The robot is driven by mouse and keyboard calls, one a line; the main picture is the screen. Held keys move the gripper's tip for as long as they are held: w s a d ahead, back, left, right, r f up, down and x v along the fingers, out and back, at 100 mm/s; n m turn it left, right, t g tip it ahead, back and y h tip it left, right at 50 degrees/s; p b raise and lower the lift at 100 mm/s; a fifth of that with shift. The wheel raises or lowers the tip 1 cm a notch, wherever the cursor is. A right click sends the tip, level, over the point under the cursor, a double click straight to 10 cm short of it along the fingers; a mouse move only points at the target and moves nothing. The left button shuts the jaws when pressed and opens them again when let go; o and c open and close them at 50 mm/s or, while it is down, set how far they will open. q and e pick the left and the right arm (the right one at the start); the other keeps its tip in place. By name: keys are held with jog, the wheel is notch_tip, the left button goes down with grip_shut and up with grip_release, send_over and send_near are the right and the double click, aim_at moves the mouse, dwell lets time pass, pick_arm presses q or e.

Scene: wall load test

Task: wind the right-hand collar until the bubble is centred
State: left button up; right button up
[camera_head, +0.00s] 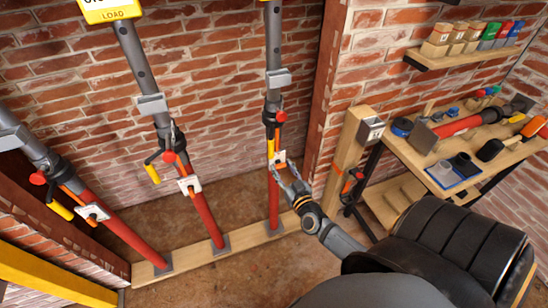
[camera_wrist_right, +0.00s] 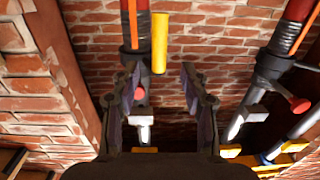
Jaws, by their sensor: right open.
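The right-hand prop has a grey upper tube (camera_head: 273,45) and a red lower tube (camera_head: 273,205). Its dark collar (camera_head: 270,112) carries a red knob (camera_head: 281,117) and a yellow handle (camera_head: 270,148). In the right wrist view the collar (camera_wrist_right: 134,62), yellow handle (camera_wrist_right: 159,42) and red knob (camera_wrist_right: 139,94) also show. A small white plate (camera_head: 280,157) sits by the prop; I cannot make out a bubble. My right gripper (camera_head: 283,172) is open, just below the collar; in its wrist view the fingers (camera_wrist_right: 160,75) stand apart with nothing gripped. My left gripper is out of view.
Two similar props (camera_head: 138,65) (camera_head: 25,150) stand left on a wooden sole board (camera_head: 190,262). A yellow LOAD display (camera_head: 112,12) is above. A bench (camera_head: 490,150) with tools and a shelf (camera_head: 455,62) stand right. A brick wall (camera_head: 200,60) is behind; a wooden post (camera_head: 345,150) stands close right.

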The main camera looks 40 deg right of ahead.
aim_at(273, 150)
jog(key=w, duration=0.3)
jog(key=w+d, duration=0.1)
jog(key=w, duration=0.3)
jog(key=w+d+b, duration=0.1)
jog(key=w, duration=0.2)
jog(key=shift+w+d+r, duration=0.15)
jog(key=shift+w, duration=0.25)
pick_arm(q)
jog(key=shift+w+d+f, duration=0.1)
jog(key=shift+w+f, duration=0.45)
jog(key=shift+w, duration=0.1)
pick_arm(e)
grip_shut()
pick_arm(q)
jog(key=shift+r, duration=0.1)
